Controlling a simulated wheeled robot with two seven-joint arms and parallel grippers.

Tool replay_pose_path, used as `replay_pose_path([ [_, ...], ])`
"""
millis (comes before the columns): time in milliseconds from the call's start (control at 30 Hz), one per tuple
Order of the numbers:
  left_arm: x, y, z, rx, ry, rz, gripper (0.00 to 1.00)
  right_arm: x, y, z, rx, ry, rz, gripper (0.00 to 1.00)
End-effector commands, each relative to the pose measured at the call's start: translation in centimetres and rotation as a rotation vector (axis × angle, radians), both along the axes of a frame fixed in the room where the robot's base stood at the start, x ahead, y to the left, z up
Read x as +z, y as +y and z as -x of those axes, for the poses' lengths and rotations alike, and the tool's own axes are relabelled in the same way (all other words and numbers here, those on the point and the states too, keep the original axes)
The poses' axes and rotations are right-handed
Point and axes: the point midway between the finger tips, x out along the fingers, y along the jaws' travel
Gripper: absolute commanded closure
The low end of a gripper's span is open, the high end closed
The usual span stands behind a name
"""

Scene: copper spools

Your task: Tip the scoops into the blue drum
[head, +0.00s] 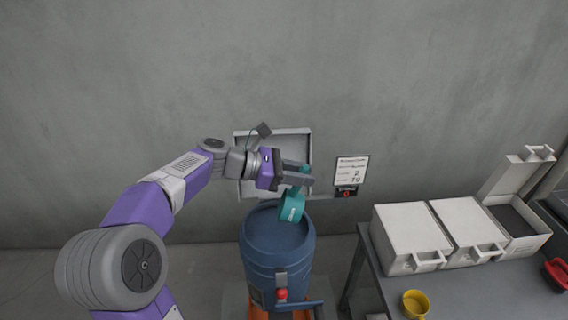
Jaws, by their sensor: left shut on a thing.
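A teal scoop (291,206), tilted, hangs over the right part of the drum's top. My left gripper (300,180) is shut on the teal scoop, just above the drum. The scoop's opening and any contents are hidden from this side. A yellow round container (415,303), perhaps another scoop, sits on the table at lower right. My right gripper is out of view.
A grey table (377,268) at right holds pale boxes (411,232), one with its lid raised (519,172). A red object (557,272) lies at the right edge. A grey wall with a label sign (351,170) stands behind the drum.

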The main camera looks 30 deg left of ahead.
Motion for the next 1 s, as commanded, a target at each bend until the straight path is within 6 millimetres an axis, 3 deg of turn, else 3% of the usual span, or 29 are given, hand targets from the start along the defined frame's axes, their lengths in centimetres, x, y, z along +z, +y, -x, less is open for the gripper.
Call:
replay_pose_path([
  [33, 0.8, -0.7, -0.3, -0.004, 0.019, -0.038, 1.00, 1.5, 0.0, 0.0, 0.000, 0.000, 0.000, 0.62],
  [367, 1.0, -3.6, -1.7, -0.004, 0.125, -0.244, 1.00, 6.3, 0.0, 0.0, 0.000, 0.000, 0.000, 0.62],
  [1000, -1.4, -5.9, -3.0, -0.003, 0.257, -0.497, 1.00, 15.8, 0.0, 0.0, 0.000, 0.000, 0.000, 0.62],
])
